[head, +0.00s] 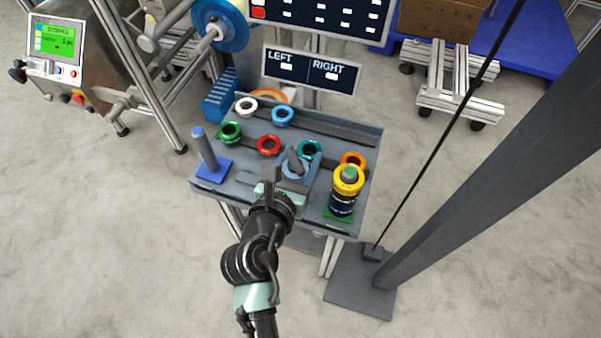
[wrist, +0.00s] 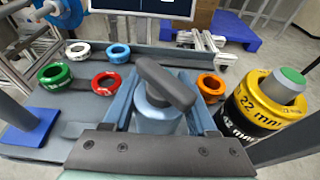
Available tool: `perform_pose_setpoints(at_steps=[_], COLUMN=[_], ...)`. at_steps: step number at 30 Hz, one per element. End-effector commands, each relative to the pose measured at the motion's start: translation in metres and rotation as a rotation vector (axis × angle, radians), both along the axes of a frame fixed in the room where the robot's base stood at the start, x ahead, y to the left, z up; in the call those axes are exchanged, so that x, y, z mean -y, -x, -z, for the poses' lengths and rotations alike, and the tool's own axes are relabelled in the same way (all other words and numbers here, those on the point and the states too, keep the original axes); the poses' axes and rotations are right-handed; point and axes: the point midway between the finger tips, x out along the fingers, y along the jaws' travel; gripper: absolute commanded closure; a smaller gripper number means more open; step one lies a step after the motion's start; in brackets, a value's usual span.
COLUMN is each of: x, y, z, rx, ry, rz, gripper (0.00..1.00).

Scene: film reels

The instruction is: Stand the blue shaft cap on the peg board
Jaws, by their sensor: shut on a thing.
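The blue shaft cap (wrist: 157,121) is a pale blue cylinder with a dark grey bar across its top. My gripper (wrist: 163,100) is shut on it, one finger on each side. In the head view the cap (head: 295,161) and my gripper (head: 291,171) are over the front middle of the grey peg board (head: 253,188). The cap looks roughly upright. Its lower end is hidden by my gripper, so I cannot tell whether it touches the board.
A yellow ring (head: 348,181) tops a dark stack on the green-tipped post at right. Teal (head: 309,149), orange (head: 353,160), red (head: 268,145), green (head: 229,132), blue (head: 283,115) and white (head: 246,106) rings lie behind.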

Motion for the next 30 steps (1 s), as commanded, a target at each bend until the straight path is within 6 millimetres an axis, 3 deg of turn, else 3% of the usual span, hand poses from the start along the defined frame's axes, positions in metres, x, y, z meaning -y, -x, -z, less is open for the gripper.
perform_pose_setpoints(at_steps=[6,18,19,23,30], x=[0.000,0.000,0.000,0.000,0.000], y=[0.000,0.000,0.000,0.000,0.000], z=[0.032,0.035,0.035,0.035,0.035], rx=[0.000,0.000,-0.001,-0.001,-0.001], ry=[0.001,-0.001,0.000,0.000,0.000], rz=[0.001,0.000,0.001,0.001,0.001], gripper=[1.00,1.00,0.37,0.14,0.12])
